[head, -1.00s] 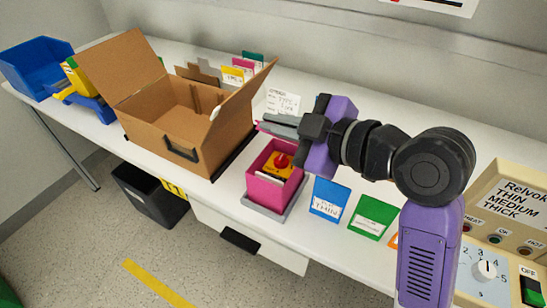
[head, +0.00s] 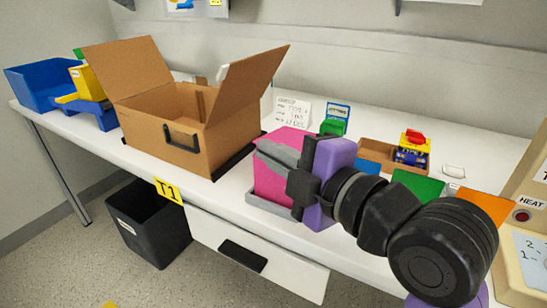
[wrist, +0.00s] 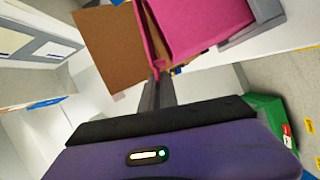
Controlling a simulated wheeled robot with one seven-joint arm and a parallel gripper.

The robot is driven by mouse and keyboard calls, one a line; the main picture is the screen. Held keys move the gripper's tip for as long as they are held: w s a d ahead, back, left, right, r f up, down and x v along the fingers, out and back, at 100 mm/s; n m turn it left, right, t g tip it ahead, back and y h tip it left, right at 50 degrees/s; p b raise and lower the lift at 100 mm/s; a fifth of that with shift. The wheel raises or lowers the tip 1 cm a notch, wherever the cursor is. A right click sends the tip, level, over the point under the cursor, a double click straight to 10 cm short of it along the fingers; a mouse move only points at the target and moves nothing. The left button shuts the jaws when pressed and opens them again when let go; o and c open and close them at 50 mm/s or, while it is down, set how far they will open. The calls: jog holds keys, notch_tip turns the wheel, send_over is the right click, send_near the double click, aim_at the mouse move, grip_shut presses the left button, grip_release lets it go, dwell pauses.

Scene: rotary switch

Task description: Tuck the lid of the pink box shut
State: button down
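The pink box (head: 270,182) stands on a grey tray (head: 262,205) near the table's front edge. Its pink lid (head: 287,139) shows above and behind my grey fingers and covers the inside from the head view. My gripper (head: 268,151) is at the box's upper front, its fingers close together. In the wrist view my fingertips (wrist: 158,76) meet at the edge of the pink box (wrist: 205,22), where a narrow gap shows beside the lid's edge. I cannot tell whether the lid is fully seated. My arm hides the box's right side.
An open cardboard box (head: 170,128) stands left of the pink box, its flap leaning toward it. A blue bin (head: 45,86) is far left.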

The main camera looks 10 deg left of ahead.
jog(key=shift+f+b, duration=0.35)
jog(key=shift+f, duration=0.25)
jog(key=c, duration=1.6)
grip_release()
jog(key=shift+s, duration=0.15)
jog(key=p+v, duration=0.1)
jog(key=v, duration=0.6)
jog(key=shift+s+d, duration=0.15)
jog(key=shift+d, duration=0.1)
